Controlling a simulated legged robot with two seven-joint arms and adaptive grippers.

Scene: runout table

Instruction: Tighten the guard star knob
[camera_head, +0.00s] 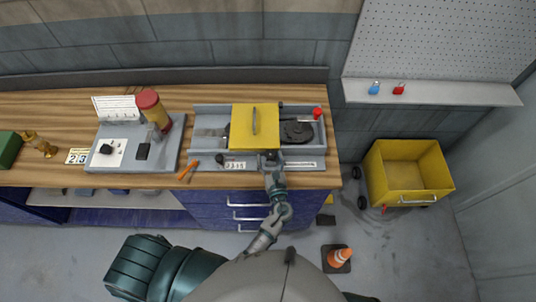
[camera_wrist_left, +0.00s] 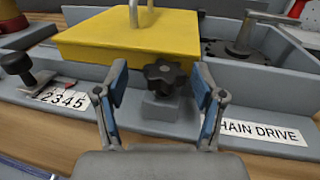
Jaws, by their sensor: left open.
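The guard star knob (camera_wrist_left: 165,77) is black and lobed. In the left wrist view it sits on a small grey block at the front of the machine, just below the yellow guard (camera_wrist_left: 140,38). My left gripper (camera_wrist_left: 160,95) is open, with one blue-padded finger on each side of the knob. I see gaps between both fingers and the knob. In the head view the left gripper (camera_head: 270,163) is at the machine's front edge, in front of the yellow guard (camera_head: 243,125), and hides the knob. My right gripper is not in view.
A grey station (camera_head: 165,180) with a red-topped cylinder (camera_head: 150,101) stands further left. A yellow cart (camera_head: 410,172) is right.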

